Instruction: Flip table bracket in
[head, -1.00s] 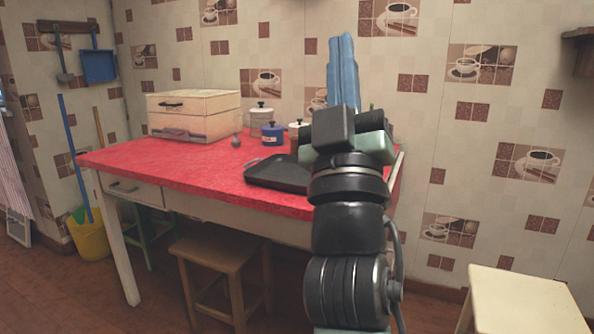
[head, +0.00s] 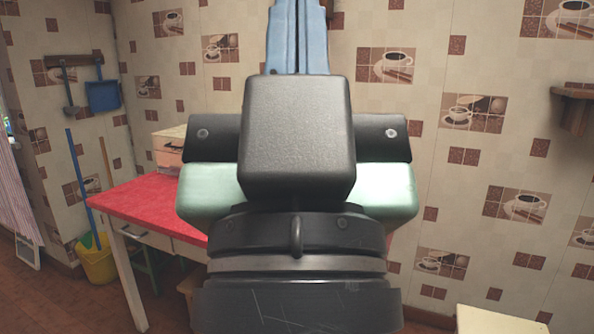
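The table (head: 150,196) has a red top, pale legs and a drawer (head: 150,236) in its front, and stands at the left of the head view. Its right part is hidden behind my arm. I cannot make out a bracket on the visible part. My gripper (head: 297,38) is large in the centre, its blue fingers pointing up, side by side and together, with nothing visible between them. Its tips run to the top edge of the picture.
A pale wooden box (head: 168,145) on the table is partly covered by my gripper. A yellow bucket (head: 97,262) stands on the floor at left. A cream stool or table top (head: 505,319) shows at lower right. A tiled wall is behind.

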